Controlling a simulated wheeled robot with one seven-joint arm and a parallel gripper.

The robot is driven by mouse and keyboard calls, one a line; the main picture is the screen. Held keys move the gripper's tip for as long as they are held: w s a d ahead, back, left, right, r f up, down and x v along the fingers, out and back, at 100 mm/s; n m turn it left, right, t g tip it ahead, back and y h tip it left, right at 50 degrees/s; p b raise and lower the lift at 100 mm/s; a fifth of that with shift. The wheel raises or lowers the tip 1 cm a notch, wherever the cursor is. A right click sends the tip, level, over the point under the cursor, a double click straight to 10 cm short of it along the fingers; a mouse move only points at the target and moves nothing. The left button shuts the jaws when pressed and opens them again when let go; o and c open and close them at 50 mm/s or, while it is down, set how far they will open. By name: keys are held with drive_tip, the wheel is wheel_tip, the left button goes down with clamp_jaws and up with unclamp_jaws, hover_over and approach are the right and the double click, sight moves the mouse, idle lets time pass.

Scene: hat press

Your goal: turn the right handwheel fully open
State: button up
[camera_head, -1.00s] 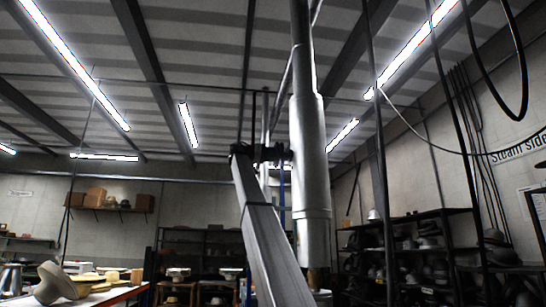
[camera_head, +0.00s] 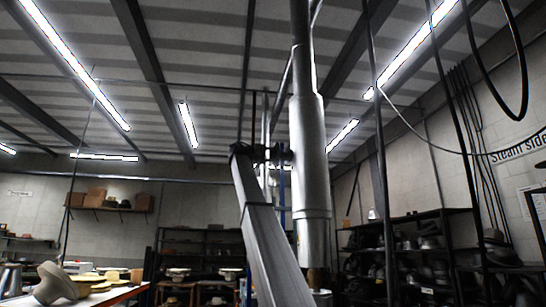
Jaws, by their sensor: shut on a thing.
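I cannot make out the right handwheel in this upward-tilted head view. A tall grey metal cylinder (camera_head: 310,150) stands upright right of centre, with a narrower section above and a brass-coloured part at its foot. A grey slanted beam, which looks like a link of my arm, rises from the bottom centre to a dark joint left of the cylinder. My gripper's fingers do not show, so neither their hold nor what they touch can be seen.
A bench (camera_head: 120,292) with wooden hat blocks is at lower left. A dark rack (camera_head: 447,212) of hat forms stands at right. A wall shelf (camera_head: 110,208) holds boxes. A black hose (camera_head: 522,75) and cables hang at upper right.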

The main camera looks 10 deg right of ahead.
drive_tip(key=n, duration=0.4)
drive_tip(key=shift+f+n, duration=0.1)
drive_tip(key=shift+n, duration=0.2)
drive_tip(key=n, duration=0.3)
drive_tip(key=shift+n, duration=0.3)
drive_tip(key=n, duration=1)
drive_tip(key=shift+n, duration=0.4)
drive_tip(key=n, duration=0.3)
drive_tip(key=shift+n, duration=0.4)
drive_tip(key=n, duration=0.6)
drive_tip(key=shift+n, duration=0.4)
drive_tip(key=o, duration=0.7)
drive_tip(key=shift+a, duration=0.1)
drive_tip(key=shift+c, duration=0.2)
